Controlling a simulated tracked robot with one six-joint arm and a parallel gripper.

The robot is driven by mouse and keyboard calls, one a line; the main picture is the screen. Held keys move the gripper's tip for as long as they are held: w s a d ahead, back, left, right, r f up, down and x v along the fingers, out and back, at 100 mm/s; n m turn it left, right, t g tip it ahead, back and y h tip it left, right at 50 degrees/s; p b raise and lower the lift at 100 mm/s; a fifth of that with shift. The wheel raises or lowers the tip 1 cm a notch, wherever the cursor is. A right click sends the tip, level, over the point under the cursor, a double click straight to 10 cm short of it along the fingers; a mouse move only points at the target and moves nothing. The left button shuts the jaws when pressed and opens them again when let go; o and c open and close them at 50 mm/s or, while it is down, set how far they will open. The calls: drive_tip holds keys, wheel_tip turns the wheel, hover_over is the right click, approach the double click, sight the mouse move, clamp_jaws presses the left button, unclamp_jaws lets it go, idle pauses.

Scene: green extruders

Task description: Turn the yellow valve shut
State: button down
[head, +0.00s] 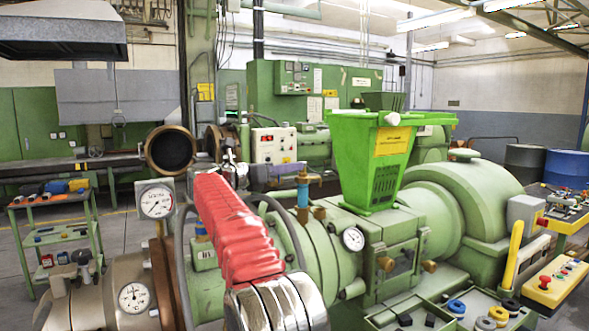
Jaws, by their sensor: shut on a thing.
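My arm, in a red ribbed sleeve, reaches away from me in the head view. My gripper (231,168) is small and metallic at its far end, in front of the green extruder (285,240). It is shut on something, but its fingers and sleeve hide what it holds. I cannot make out a yellow valve at the gripper. A yellow upright lever (513,252) stands at the right, well apart from the gripper; I cannot tell if it is the valve.
A green hopper (375,160) stands on the extruder. A green tool cart (55,225) is at the left. A tray with rings (470,310) and a yellow button box (552,279) are at the right.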

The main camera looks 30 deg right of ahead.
drive_tip(key=shift+w+a+f, duration=0.1)
drive_tip(key=shift+w+a, duration=0.25)
drive_tip(key=shift+a, duration=0.15)
drive_tip(key=shift+s+d+f+g, duration=0.1)
drive_tip(key=shift+g, duration=0.2)
drive_tip(key=c, duration=1.7)
unclamp_jaws()
drive_tip(key=shift+s+d, duration=0.1)
drive_tip(key=shift+c, duration=0.2)
drive_tip(key=s+a, duration=0.2)
drive_tip(key=a, duration=1.1)
drive_tip(key=shift+a, duration=0.25)
drive_tip(key=shift+s, duration=0.1)
